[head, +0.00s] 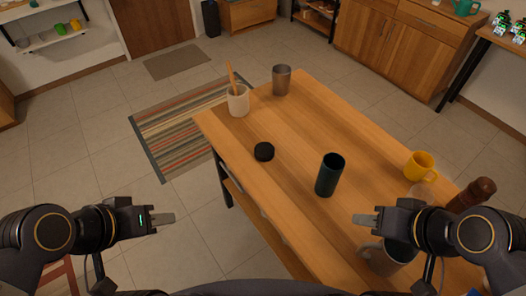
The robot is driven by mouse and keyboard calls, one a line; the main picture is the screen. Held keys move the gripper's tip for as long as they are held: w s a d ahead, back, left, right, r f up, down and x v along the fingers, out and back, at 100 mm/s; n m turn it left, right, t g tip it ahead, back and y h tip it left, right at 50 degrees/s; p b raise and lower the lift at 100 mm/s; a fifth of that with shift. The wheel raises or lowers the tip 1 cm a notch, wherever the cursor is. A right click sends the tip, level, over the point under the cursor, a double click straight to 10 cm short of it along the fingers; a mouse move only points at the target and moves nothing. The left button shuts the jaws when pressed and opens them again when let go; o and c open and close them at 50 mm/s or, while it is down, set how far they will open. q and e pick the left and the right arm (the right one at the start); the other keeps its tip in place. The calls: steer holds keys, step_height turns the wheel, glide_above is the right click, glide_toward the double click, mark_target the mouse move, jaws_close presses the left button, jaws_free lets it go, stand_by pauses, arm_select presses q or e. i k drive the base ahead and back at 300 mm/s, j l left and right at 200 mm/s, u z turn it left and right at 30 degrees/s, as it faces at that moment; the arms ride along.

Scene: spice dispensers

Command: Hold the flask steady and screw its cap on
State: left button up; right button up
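The flask (329,176) is a dark green cylinder standing upright near the middle of the wooden table, its top open. The cap (264,152) is a short black disc lying on the table to the left of the flask, near the table's left edge, apart from it. My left gripper (168,218) is off the table's left side, well away from the cap and touching nothing. My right gripper (358,219) is in front of the flask and a little right of it, apart from it. Each gripper's fingers overlap from this angle, so their opening is unclear.
A yellow mug (419,167), a brown mill (474,193) and a grey metal pitcher (393,256) crowd the table's right side, close to my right arm. A pale crock (238,103) with a wooden spoon and a metal cup (282,80) stand at the far end. Between cap and flask is clear.

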mark_target(333, 165)
steer(key=i+j+z, duration=0.15)
steer(key=z, duration=0.2)
steer(key=i+j+z, duration=0.1)
steer(key=j+z, duration=0.25)
steer(key=i+j+z, duration=0.1)
steer(key=z, duration=0.25)
steer(key=i+j, duration=0.1)
steer(key=j, duration=0.45)
steer(key=i+j+z, duration=0.15)
steer(key=j, duration=1)
steer(key=z, duration=0.05)
